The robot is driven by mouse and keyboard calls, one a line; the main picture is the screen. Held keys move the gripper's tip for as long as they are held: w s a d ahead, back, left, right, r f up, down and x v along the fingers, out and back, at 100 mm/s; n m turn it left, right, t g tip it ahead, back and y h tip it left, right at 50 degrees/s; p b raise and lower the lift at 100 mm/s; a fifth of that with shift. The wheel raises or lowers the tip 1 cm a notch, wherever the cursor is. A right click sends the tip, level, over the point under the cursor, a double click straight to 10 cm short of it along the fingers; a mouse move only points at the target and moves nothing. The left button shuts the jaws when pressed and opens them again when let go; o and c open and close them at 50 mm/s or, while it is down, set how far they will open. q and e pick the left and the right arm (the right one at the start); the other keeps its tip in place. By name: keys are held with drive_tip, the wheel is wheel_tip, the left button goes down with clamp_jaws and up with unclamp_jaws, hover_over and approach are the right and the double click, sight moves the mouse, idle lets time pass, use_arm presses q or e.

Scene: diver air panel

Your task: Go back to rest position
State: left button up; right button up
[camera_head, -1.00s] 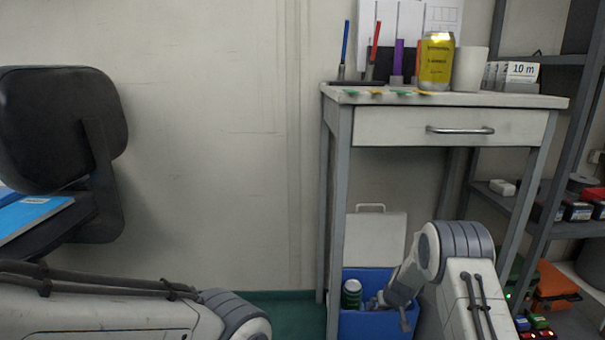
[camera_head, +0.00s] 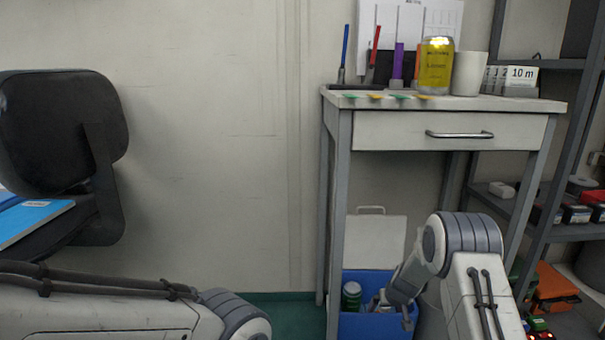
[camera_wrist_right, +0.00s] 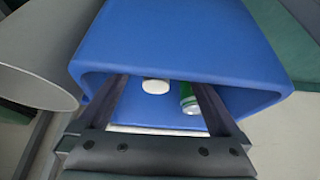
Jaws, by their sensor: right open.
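My right arm reaches down under the table to an open blue cooler box (camera_head: 375,327) with its white lid (camera_head: 376,238) raised behind. My right gripper (camera_head: 376,303) is small in the head view, at the mouth of the box and to the right of a green can (camera_head: 351,295). In the right wrist view my right gripper (camera_wrist_right: 159,84) is open, its dark fingers apart at the blue box (camera_wrist_right: 185,40). The green can (camera_wrist_right: 188,98) and a white rounded object (camera_wrist_right: 155,86) show between the fingers, not gripped. My left arm crosses the lower left; its gripper is out of view.
A grey table (camera_head: 345,97) with a drawer stands above the box, holding a yellow can (camera_head: 436,66), a white cup (camera_head: 469,74) and pens. A shelf rack (camera_head: 545,225) is at the right, a black chair (camera_head: 62,135) at the left. Bare wall lies between.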

drive_tip(key=b+x, duration=0.1)
drive_tip(key=x, duration=0.1)
drive_tip(key=b+x, duration=0.1)
drive_tip(key=x, duration=0.2)
drive_tip(key=shift+s+f, duration=0.1)
drive_tip(key=shift+s, duration=0.15)
drive_tip(key=shift+f, duration=0.15)
wheel_tip(320, 180, up, 21)
drive_tip(key=p, duration=1.4)
drive_tip(key=s+a+r+g+p, duration=0.1)
drive_tip(key=s+a+r+p, duration=0.1)
drive_tip(key=s+r+p, duration=0.4)
drive_tip(key=s+a+r+g+p, duration=0.1)
drive_tip(key=s+r+p, duration=0.4)
drive_tip(key=r+p, duration=0.7)
drive_tip(key=shift+s+a+p, duration=0.4)
drive_tip(key=shift+p, duration=0.8)
drive_tip(key=shift+f, duration=0.1)
